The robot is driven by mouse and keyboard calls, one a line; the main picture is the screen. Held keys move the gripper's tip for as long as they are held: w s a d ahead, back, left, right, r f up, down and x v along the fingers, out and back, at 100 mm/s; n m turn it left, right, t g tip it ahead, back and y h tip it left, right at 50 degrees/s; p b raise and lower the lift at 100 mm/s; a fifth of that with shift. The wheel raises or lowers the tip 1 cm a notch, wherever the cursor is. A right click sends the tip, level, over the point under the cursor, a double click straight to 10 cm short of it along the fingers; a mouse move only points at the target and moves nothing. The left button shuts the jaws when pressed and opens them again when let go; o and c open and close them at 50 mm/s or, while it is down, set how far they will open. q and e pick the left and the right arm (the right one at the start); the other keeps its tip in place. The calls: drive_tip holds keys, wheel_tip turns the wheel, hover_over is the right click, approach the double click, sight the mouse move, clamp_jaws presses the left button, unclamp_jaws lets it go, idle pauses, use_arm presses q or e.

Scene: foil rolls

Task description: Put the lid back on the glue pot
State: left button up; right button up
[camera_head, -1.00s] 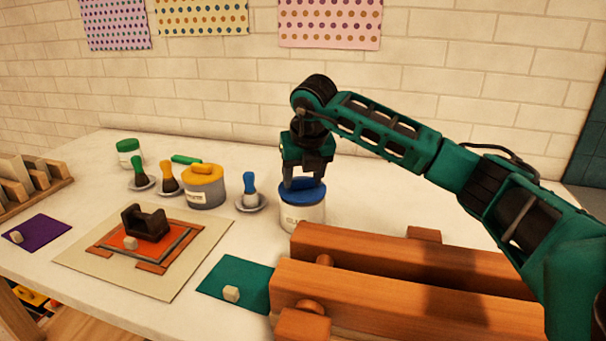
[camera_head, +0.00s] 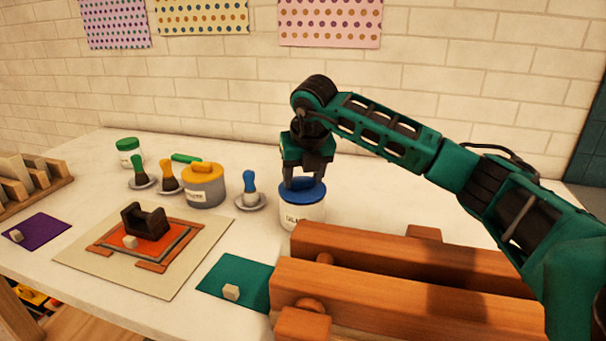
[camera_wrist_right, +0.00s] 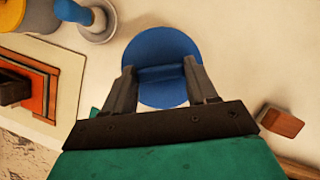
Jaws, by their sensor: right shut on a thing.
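The glue pot (camera_head: 302,215) is a white jar with a partly readable label, standing on the table just behind the wooden press. The blue lid (camera_head: 310,194) sits at the top of the pot, over its mouth; I cannot tell whether it is fully seated. My right gripper (camera_head: 305,186) points down from above and is shut on the lid's raised grip. My left gripper is not in view.
The wooden press (camera_head: 400,285) stands close in front of the pot. A brush with a blue handle (camera_head: 249,186) rests on a small dish to the left. A yellow-lidded pot (camera_head: 205,190) and a green-lidded jar (camera_head: 129,152) stand further left. A teal mat (camera_head: 235,270) lies front left of the pot.

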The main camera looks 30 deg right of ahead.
drive_tip(key=o, duration=1.1)
drive_tip(key=shift+o, duration=0.4)
drive_tip(key=shift+o, duration=0.9)
drive_tip(key=shift+r, duration=0.1)
drive_tip(key=shift+r+p, duration=2.6)
drive_tip(key=shift+r, duration=0.85)
